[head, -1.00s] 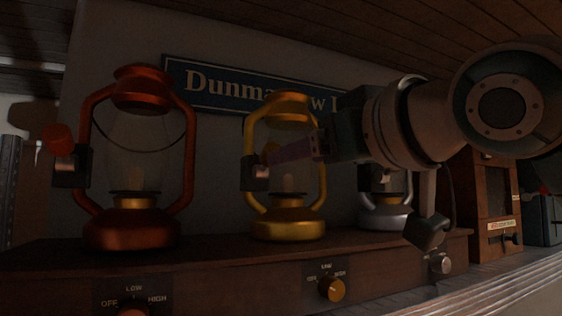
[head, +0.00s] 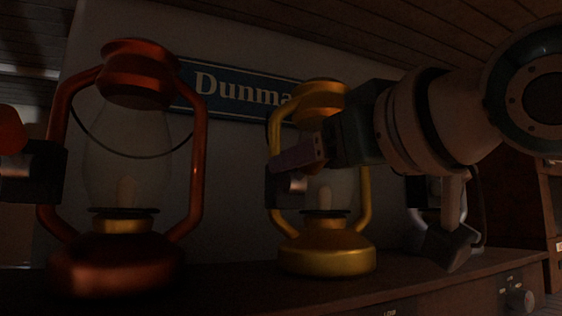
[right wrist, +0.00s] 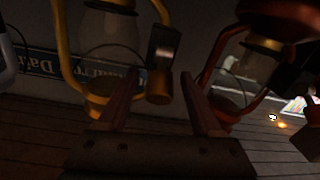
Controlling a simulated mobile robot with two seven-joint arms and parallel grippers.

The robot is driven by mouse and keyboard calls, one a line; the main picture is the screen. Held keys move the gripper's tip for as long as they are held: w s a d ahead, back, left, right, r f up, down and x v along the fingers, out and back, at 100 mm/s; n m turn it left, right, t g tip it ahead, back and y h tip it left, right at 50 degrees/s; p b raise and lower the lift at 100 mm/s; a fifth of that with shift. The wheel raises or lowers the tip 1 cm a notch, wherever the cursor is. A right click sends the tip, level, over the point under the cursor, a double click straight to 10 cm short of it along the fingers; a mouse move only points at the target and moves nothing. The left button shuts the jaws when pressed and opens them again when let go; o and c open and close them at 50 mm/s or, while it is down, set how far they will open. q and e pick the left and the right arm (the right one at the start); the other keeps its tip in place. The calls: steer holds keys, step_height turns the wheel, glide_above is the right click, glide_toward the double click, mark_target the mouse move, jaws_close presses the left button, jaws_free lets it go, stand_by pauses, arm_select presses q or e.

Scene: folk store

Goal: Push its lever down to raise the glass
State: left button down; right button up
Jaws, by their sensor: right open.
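A red lantern (head: 122,268) stands at the left in the head view, with a dark lever box (head: 36,172) and a red lever knob (head: 12,130) on its left side. A yellow lantern (head: 325,255) stands in the middle, its glass (head: 340,187) seated over the burner. My right gripper (head: 298,158) is in front of the yellow lantern's upper left side and hides part of it. In the right wrist view the open fingers (right wrist: 162,88) point towards the yellow lantern's lever box and knob (right wrist: 159,98), which show between them. I cannot tell whether they touch. My left gripper is not in view.
A silver lantern (head: 470,236) is mostly hidden behind my right arm. The lanterns stand on a dark wooden shelf (head: 230,290) with a grey dial (head: 519,301) at its front right. A blue sign (head: 240,92) hangs on the wall behind.

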steer(key=shift+c, duration=0.2)
jaws_close()
stand_by(0.3)
